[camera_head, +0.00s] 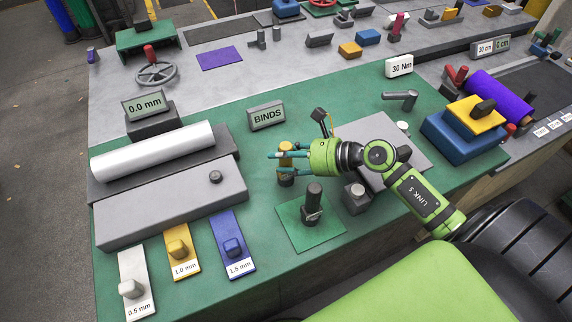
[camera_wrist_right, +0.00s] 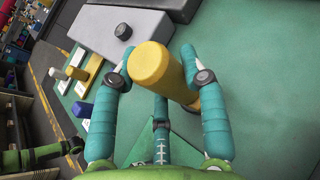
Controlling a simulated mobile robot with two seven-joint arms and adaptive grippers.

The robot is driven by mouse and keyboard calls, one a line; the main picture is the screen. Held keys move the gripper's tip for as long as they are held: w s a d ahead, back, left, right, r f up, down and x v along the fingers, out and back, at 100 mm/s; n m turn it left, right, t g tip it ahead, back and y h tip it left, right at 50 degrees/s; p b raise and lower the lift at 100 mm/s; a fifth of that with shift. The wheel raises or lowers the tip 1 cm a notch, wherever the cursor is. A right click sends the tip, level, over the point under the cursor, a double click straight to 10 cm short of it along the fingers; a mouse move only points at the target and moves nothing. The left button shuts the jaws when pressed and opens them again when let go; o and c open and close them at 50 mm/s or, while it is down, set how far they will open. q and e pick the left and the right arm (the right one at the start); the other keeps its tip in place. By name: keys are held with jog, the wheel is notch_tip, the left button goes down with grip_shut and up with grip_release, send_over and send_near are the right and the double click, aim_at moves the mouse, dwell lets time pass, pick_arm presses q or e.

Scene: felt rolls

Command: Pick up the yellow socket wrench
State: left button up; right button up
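The yellow socket wrench (camera_head: 286,147) stands upright on the green bench mat, its dark lower end showing below my fingers. In the right wrist view its thick yellow handle (camera_wrist_right: 152,66) fills the middle. My right gripper (camera_head: 275,158) reaches in from the right, level with the handle. Its teal fingers (camera_wrist_right: 155,75) are spread open on both sides of the handle, and the third finger is below it.
A dark upright tool on a green plate (camera_head: 296,232) and a dark block (camera_head: 356,198) stand close in front. The BINDS sign (camera_head: 267,115) is behind. A white roll (camera_head: 150,152) lies left, above the labelled gauges (camera_head: 230,245). A grey plate (camera_head: 405,150) lies under my arm.

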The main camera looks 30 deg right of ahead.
grip_shut()
pick_arm(q)
jog(key=shift+s+d, duration=0.25)
jog(key=shift+s, duration=0.25)
pick_arm(e)
notch_tip(320, 180, up, 10)
jog(key=shift+f+b, duration=0.1)
jog(key=shift+b, duration=0.7)
pick_arm(q)
jog(key=shift+a+f, duration=0.1)
jog(key=shift+f, duration=0.75)
jog(key=shift+w, duration=0.1)
